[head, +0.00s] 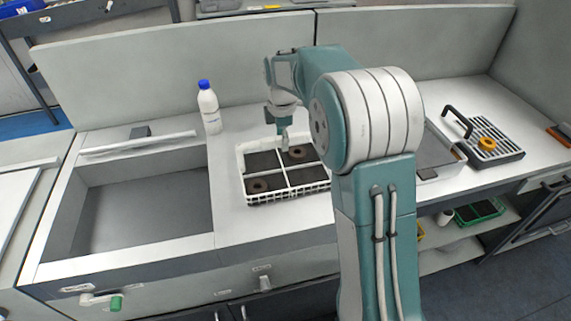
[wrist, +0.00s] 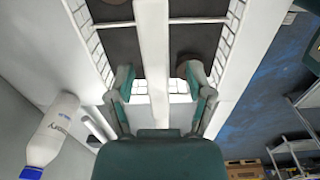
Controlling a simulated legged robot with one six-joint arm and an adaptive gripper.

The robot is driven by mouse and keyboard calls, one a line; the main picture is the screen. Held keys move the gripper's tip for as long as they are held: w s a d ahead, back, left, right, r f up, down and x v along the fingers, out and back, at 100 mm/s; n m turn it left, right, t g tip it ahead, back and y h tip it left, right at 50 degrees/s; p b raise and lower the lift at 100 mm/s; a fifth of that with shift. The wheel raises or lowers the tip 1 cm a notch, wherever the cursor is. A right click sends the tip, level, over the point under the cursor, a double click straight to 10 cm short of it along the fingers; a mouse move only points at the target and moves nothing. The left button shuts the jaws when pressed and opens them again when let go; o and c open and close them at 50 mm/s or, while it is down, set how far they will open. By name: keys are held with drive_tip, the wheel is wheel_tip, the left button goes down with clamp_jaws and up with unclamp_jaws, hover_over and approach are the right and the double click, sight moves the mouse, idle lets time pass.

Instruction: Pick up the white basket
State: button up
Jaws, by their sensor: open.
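The white basket (head: 290,195) stands on the white counter, right of the sink. It has mesh walls, and white dividers split it into dark-floored compartments. Brown round pieces lie in at least two of them. In the wrist view the basket (wrist: 91,42) fills the upper middle, with a broad white bar (wrist: 153,60) running down its centre. My gripper (head: 280,118) is over the basket's far side, pointing down. In the wrist view its open fingers (wrist: 159,78) sit on either side of the white bar, with nothing held. Whether they touch the bar cannot be told.
A white bottle with a blue cap (head: 209,110) stands behind and left of the basket. The sunken sink (head: 150,210) is at left. A grey tray (head: 440,150) and a slatted rack (head: 497,152) with a yellow ring are at right. A back panel (head: 180,65) borders the counter.

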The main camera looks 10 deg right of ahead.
drive_tip(key=shift+d+f, duration=0.2)
drive_tip(key=shift+d, duration=0.05)
drive_tip(key=shift+a, duration=0.1)
clamp_jaws()
idle(0.3)
